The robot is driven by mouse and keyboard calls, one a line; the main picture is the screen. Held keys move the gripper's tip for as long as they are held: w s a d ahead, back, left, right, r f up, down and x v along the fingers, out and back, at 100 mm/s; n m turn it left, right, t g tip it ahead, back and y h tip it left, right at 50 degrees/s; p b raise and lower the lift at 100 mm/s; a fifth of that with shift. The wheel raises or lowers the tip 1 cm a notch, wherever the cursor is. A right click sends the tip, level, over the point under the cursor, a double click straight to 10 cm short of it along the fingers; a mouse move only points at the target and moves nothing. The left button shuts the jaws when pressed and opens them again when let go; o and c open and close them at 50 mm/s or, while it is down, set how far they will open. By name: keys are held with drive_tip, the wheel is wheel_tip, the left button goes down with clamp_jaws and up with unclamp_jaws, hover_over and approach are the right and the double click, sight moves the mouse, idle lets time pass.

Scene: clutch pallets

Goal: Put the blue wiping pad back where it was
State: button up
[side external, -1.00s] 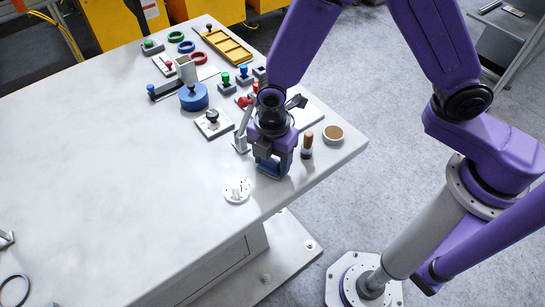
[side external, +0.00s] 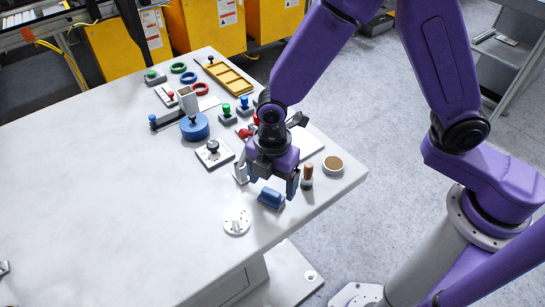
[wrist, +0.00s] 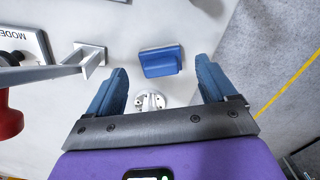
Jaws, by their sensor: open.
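The blue wiping pad (side external: 271,198) lies on the white table near its front right edge. In the wrist view the pad (wrist: 161,61) lies beyond the fingertips, with bare table around it. My gripper (side external: 272,187) is open and empty, its blue fingers apart, above and just behind the pad in the side view. In the wrist view the open fingers (wrist: 162,80) frame the gap below the pad, and nothing is between them but table and a white round plate further down.
A white round plate (side external: 237,222) sits left of the pad. A brown-topped peg (side external: 307,177) and a round tan-topped cup (side external: 333,165) stand to the right. A grey bracket (side external: 241,171) is close on the left. The table's left half is mostly clear.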

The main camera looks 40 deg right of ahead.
sight(272, 190)
wheel_tip(272, 190, up, 8)
drive_tip(key=shift+r, duration=0.25)
drive_tip(key=s+d+r+m, duration=0.2)
drive_tip(key=s+d+m, duration=0.3)
drive_tip(key=s+d, duration=0.4)
drive_tip(key=s+d+r+m, duration=0.3)
drive_tip(key=s+d+m, duration=0.2)
drive_tip(key=s+d, duration=0.3)
drive_tip(key=d, duration=0.4)
drive_tip(key=shift+s+r, duration=0.15)
drive_tip(key=shift+s, duration=0.25)
